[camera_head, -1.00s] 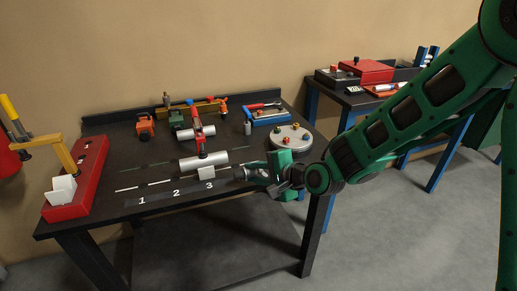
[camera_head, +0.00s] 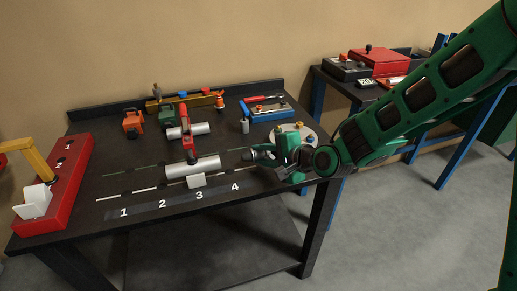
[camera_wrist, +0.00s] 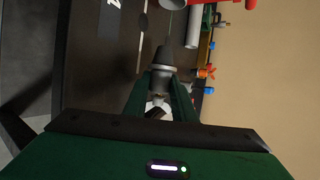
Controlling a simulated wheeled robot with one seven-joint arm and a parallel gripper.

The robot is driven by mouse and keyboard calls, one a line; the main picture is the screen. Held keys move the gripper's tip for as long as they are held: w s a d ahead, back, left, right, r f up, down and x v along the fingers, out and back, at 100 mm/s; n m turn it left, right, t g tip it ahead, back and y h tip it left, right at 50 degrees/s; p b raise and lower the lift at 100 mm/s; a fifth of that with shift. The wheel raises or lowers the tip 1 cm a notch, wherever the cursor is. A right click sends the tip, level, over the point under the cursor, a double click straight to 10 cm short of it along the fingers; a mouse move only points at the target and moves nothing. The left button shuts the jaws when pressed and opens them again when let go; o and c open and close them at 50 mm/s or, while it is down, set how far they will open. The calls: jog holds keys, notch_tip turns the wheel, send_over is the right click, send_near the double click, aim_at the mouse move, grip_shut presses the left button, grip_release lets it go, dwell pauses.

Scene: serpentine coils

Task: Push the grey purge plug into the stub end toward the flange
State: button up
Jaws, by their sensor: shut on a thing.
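My gripper (camera_head: 263,152) is at the right end of the bench in the head view, shut on the grey purge plug (camera_head: 248,155). In the wrist view the plug (camera_wrist: 160,60) sticks out ahead of my fingertips (camera_wrist: 159,82), its dark tapered nose pointing away from me. A silver pipe stub (camera_head: 192,169) lies on the bench to the left of the plug, with a red clamp (camera_head: 188,146) over it. A gap shows between the plug and the stub's near end. I cannot make out the flange clearly.
A second short pipe (camera_head: 199,128) lies behind. A round grey plate with coloured knobs (camera_head: 308,130) stands behind my gripper. A white block (camera_head: 197,181) sits before the stub, and a red rack (camera_head: 60,190) at the left. The bench front near the numbers is clear.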

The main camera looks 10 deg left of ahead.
aim_at(243, 158)
jog(key=shift+w, duration=0.1)
jog(key=shift+a, duration=0.15)
jog(key=shift+s+a, duration=0.4)
jog(key=shift+a, duration=0.25)
jog(key=shift+s+a, duration=0.35)
jog(key=shift+a, duration=0.3)
jog(key=shift+s+a, duration=0.4)
jog(key=shift+a, duration=0.25)
jog(key=shift+s+a, duration=0.1)
jog(key=shift+a, duration=0.1)
jog(key=shift+s+r, duration=0.15)
jog(key=shift+s, duration=0.05)
jog(key=shift+s+a, duration=0.1)
jog(key=shift+a, duration=0.1)
jog(key=shift+s+a, duration=0.35)
jog(key=shift+a, duration=0.2)
jog(key=shift+a, duration=0.1)
jog(key=shift+s+a, duration=0.2)
jog(key=shift+a, duration=0.05)
